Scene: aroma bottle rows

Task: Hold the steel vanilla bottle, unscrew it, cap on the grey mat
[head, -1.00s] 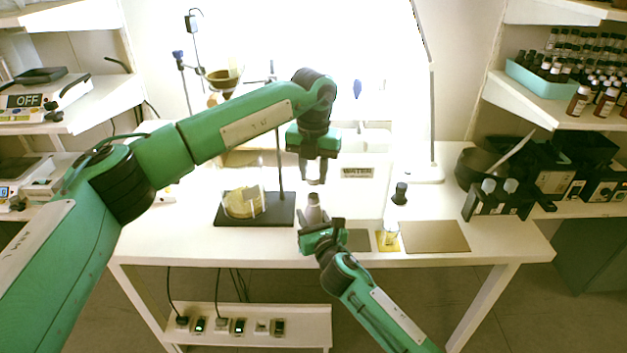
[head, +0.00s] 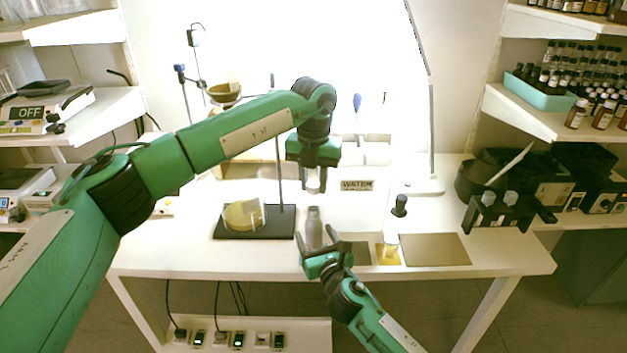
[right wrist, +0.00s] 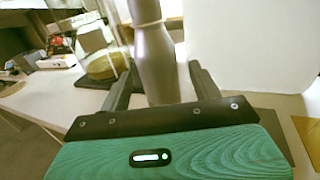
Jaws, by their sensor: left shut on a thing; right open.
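The steel bottle (head: 313,230) stands upright on the white table; in the right wrist view its grey body (right wrist: 155,62) rises between my fingers, its top cut off. My right gripper (head: 320,246) is open, at the bottle's front side, with gaps between fingers and bottle. My left gripper (head: 315,184) is above and apart from the bottle, shut on a small pale piece, probably the cap, largely hidden by the fingers. The grey mat (head: 359,253) lies just right of the bottle, partly hidden by my right gripper.
A yellow mat (head: 380,259) with a small jar and a wide brownish mat (head: 436,249) lie further right. A dark stand base (head: 232,234) with a round yellowish thing is left. A dark-topped bottle (head: 399,205) stands behind the mats. A WATER sign (head: 357,185) is behind.

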